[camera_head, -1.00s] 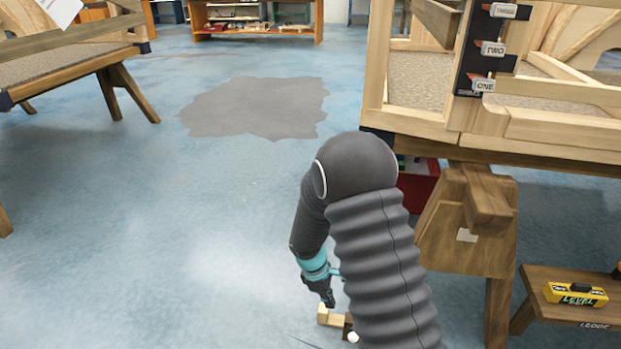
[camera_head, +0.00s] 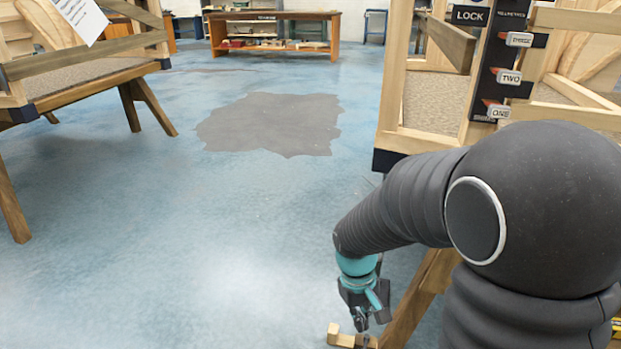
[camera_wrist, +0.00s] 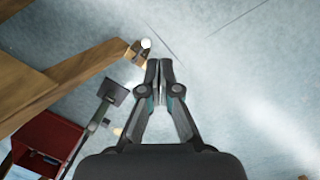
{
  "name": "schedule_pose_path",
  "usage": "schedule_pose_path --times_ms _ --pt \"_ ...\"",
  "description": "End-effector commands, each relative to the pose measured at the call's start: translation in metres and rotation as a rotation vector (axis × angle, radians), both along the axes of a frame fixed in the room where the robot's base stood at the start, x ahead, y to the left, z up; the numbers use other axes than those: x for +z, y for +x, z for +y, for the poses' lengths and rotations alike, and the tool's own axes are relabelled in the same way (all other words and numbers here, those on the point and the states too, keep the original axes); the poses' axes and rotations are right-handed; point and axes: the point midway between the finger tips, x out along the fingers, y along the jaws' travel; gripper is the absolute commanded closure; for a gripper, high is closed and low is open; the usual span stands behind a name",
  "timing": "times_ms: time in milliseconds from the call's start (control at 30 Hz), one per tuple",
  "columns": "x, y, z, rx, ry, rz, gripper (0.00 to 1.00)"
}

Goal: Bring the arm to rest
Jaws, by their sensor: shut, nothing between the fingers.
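My gripper (camera_head: 362,318) hangs from my dark, sleeved arm at the lower right of the head view, pointing down. In the wrist view my gripper (camera_wrist: 166,66) has its fingertips together with nothing between them. A small pale wooden block (camera_head: 340,337) shows low in the head view, just below the fingertips in the picture. I cannot tell whether the gripper touches it. My arm hides much of the right-hand side.
A wooden frame (camera_head: 392,95) with a dark label strip (camera_head: 490,70) stands at right, close to my arm. Another wooden bench (camera_head: 95,62) stands at left. A shelf unit (camera_head: 275,38) is far back. The wrist view shows a red box (camera_wrist: 48,140). Blue floor between is clear.

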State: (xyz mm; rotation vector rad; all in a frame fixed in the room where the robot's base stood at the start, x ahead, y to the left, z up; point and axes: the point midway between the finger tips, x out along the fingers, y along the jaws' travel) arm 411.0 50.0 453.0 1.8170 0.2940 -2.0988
Motion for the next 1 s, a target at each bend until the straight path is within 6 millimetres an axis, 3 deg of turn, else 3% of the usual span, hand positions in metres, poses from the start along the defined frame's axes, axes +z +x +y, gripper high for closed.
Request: schedule_pose_path --times_ms 100,400,800,1000 --pt "0.036 -0.015 -0.006 -0.077 0.026 -0.061 1.00" --pt "0.106 -0.054 -0.019 -0.228 0.098 -0.218 1.00" --pt "0.186 -0.101 -0.038 -0.329 0.180 -0.479 1.00" --pt "0.217 -0.113 -0.046 -0.351 0.196 -0.592 1.00"
